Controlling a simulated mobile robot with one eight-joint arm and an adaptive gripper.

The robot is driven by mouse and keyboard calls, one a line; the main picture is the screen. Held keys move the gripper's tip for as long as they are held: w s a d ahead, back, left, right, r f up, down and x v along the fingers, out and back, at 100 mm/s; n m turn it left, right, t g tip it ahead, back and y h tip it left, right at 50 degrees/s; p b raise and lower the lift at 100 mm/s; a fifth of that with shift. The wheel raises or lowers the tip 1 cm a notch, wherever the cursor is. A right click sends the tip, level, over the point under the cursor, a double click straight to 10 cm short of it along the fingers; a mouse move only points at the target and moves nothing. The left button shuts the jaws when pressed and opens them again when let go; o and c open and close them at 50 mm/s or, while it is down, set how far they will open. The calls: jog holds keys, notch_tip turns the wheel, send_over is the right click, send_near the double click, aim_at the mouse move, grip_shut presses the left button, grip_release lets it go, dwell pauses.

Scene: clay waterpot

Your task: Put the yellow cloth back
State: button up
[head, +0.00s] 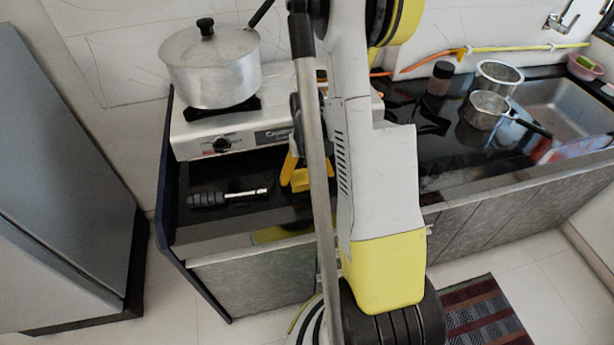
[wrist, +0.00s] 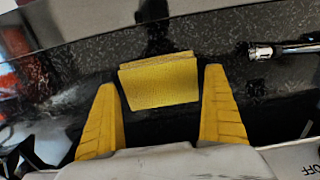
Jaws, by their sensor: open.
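The yellow cloth (wrist: 160,82) is a small folded block on the black counter in the wrist view. It lies just beyond and between the tips of my gripper (wrist: 160,88), whose two yellow fingers are apart with nothing held. In the head view my gripper (head: 292,172) is low over the counter in front of the stove, partly hidden by my arm. A yellow patch beside the fingers there looks like the cloth (head: 301,180), mostly hidden. Whether the fingers touch the cloth cannot be told.
A black-handled lighter (head: 228,197) lies left of my gripper in the head view. A stove (head: 232,135) with a lidded pot (head: 210,68) stands behind. Small pots (head: 487,110) sit right, near the sink (head: 575,105). The counter's front edge is close.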

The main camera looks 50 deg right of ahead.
aim_at(307, 177)
notch_tip(307, 177, up, 12)
jog(key=p, duration=0.4)
jog(key=a+r+n+t+h, duration=0.1)
jog(key=a+r+n+t, duration=0.2)
jog(key=a+r, duration=0.9)
jog(key=s+a+r+n+t, duration=0.1)
jog(key=s+a+r+t, duration=0.1)
jog(key=a, duration=0.4)
jog(key=s+a+r+n+t+y, duration=0.1)
jog(key=s+a+r+n+t, duration=0.1)
jog(key=a, duration=0.5)
jog(key=shift+s+a+r, duration=0.25)
jog(key=shift+s+r, duration=0.15)
jog(key=shift+s, duration=0.35)
